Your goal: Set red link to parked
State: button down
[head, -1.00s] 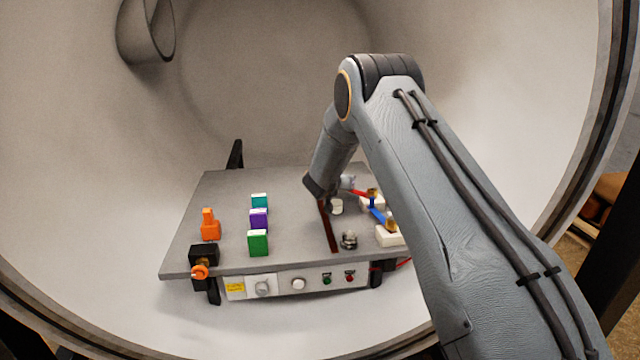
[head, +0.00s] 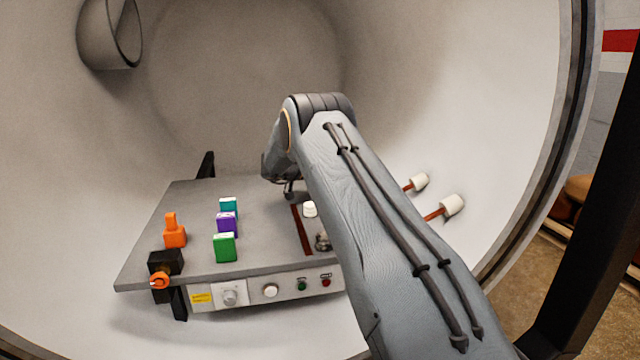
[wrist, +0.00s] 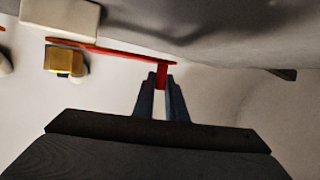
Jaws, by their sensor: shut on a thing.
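The red link (wrist: 110,49) is a thin red bar in the wrist view, with a short upright tab near its right end. My gripper (wrist: 161,82) is shut on that tab, one dark finger on each side. The bar's left end lies by a white block (wrist: 60,17) and a gold post (wrist: 64,60); whether it touches either is unclear. In the head view my arm hides the red link, the blue link and their white blocks.
The grey table (head: 180,215) carries an orange piece (head: 175,235) and green (head: 224,248), purple (head: 226,225) and teal (head: 228,206) blocks. A dark red strip (head: 301,230) and white knob (head: 309,209) lie near my arm. White-capped rods (head: 452,205) stand on the chamber wall.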

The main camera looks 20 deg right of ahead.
jog(key=shift+d+r, duration=0.1)
jog(key=shift+d, duration=0.1)
jog(key=c, duration=1.8)
grip_release()
jog(key=shift+s+d, duration=0.1)
jog(key=shift+d, duration=0.1)
jog(key=shift+o, duration=0.2)
jog(key=shift+a, duration=0.4)
jog(key=b+v, duration=0.1)
jog(key=v, duration=0.6)
jog(key=shift+a, duration=0.25)
